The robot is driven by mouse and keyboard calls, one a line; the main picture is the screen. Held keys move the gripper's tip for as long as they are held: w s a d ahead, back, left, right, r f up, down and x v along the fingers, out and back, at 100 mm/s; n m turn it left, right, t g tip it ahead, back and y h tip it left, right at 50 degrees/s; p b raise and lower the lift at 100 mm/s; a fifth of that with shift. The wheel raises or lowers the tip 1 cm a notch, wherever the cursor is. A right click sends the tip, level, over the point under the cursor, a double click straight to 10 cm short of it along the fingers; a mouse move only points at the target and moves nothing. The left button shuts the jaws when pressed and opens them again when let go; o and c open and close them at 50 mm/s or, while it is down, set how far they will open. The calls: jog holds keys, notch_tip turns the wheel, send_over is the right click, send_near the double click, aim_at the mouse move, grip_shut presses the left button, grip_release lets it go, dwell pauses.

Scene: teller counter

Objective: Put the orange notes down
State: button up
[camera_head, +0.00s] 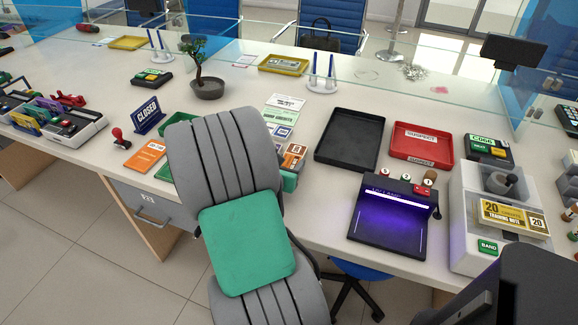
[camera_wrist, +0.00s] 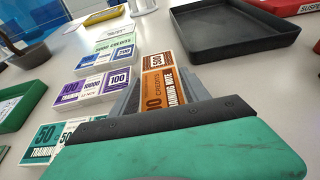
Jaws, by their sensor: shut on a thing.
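The orange notes (camera_wrist: 157,68) are a banded bundle with a white 500 label, seen in the wrist view. My gripper (camera_wrist: 163,92) is shut on them, with a grey finger on each side. I cannot tell whether the bundle touches the counter.
A black tray (camera_head: 349,141) and a red tray (camera_head: 424,142) stand to the right. A lit purple scanner (camera_head: 388,218) is in front of them. A plant (camera_head: 206,86) stands behind my arm.

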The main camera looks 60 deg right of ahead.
jog(key=o, duration=1.3)
jog(key=shift+f, duration=0.1)
